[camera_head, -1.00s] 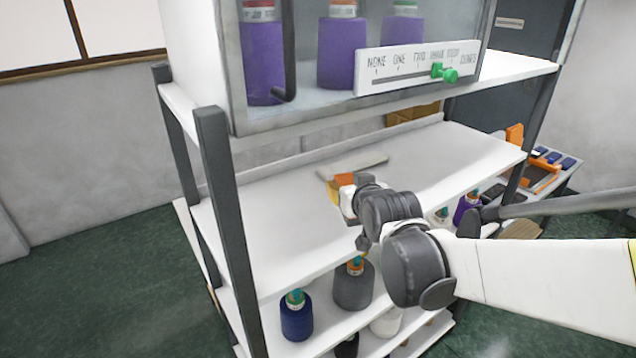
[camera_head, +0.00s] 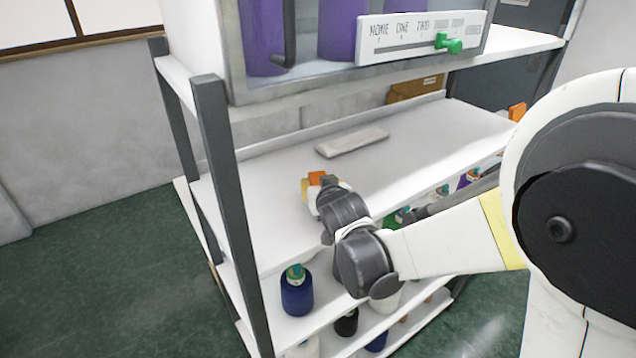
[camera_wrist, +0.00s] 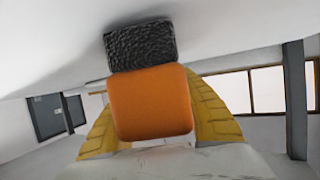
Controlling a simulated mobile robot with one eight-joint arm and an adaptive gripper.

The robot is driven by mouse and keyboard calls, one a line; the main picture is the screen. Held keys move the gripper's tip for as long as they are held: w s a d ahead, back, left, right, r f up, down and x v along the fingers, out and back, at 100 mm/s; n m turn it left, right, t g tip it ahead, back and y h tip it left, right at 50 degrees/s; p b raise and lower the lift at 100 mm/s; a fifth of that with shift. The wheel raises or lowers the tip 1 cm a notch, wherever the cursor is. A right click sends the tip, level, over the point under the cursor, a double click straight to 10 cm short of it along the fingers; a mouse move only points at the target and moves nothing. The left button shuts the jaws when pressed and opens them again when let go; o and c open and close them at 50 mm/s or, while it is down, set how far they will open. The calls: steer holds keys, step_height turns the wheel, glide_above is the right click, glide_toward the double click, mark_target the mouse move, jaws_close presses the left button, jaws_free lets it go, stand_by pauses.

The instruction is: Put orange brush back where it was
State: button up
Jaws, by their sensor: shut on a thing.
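The orange brush (camera_head: 316,178) is held at the end of my arm, over the front left part of the white middle shelf (camera_head: 262,215). In the wrist view the brush (camera_wrist: 150,103) shows as an orange block with a dark bristly part above it. My gripper (camera_head: 312,186) is shut on it. In the wrist view its yellow ribbed fingers (camera_wrist: 155,125) show on both sides of the orange block. In the head view my wrist hides part of the gripper. I cannot tell whether the brush touches the shelf.
A pale flat bar (camera_head: 352,141) lies further back on the shelf. A dark post (camera_head: 222,190) stands left of my gripper. A case with purple spools and a green slider (camera_head: 448,42) is above. Yarn cones (camera_head: 296,290) stand below. The shelf's right part is clear.

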steer(key=shift+f, duration=0.2)
steer(key=o, duration=1.1)
steer(key=shift+o, duration=0.2)
steer(key=shift+r, duration=0.1)
